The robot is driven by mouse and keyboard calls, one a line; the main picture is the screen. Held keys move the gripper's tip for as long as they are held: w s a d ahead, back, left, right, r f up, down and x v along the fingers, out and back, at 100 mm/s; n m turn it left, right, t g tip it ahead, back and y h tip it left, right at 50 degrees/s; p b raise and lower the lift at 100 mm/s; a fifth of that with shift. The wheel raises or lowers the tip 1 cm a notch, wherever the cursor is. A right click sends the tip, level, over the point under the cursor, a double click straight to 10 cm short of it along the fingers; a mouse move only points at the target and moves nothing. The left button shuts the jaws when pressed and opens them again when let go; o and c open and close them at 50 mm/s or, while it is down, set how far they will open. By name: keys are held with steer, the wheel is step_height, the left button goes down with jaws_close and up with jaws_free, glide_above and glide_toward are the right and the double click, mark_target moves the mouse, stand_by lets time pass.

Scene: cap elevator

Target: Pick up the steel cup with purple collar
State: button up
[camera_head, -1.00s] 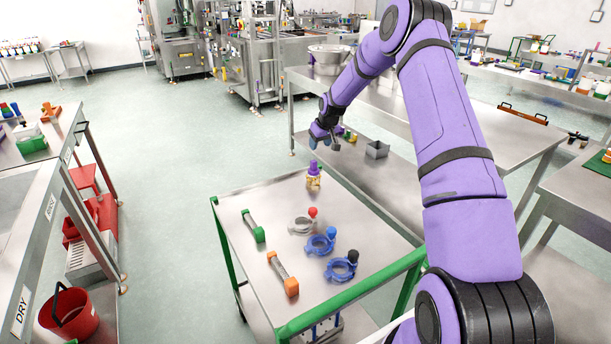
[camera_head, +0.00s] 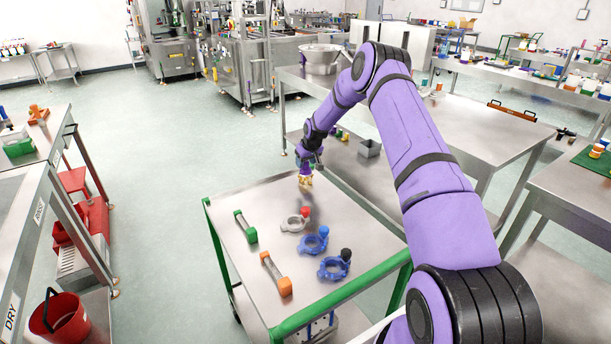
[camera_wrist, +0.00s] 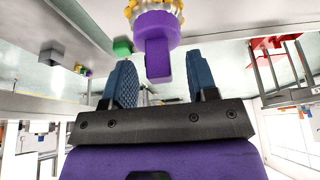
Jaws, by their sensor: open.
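The piece with a purple collar (camera_wrist: 155,27) fills the top middle of the wrist view. It has a purple tab, and yellow knobs ring a metal-looking edge at the frame's top; the rest is cut off. In the head view its yellow lower part (camera_head: 306,181) stands on the cart's far end, its top hidden by my gripper (camera_head: 308,163). In the wrist view my gripper (camera_wrist: 157,66) is open, its two blue fingers spread. The purple tab appears between the fingertips; I cannot tell whether they touch it.
The green-edged cart (camera_head: 225,222) also holds a grey ring piece with a red knob (camera_head: 296,221), two blue ring pieces (camera_head: 314,243), a green-ended bar (camera_head: 245,227) and an orange-ended bar (camera_head: 277,273). A steel bench (camera_head: 470,135) stands to the right. A grey box (camera_head: 369,148) sits beyond the cart.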

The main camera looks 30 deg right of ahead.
steer(key=shift+w+f, duration=0.15)
steer(key=shift+f, duration=0.25)
jaws_close()
steer(key=shift+r, duration=0.15)
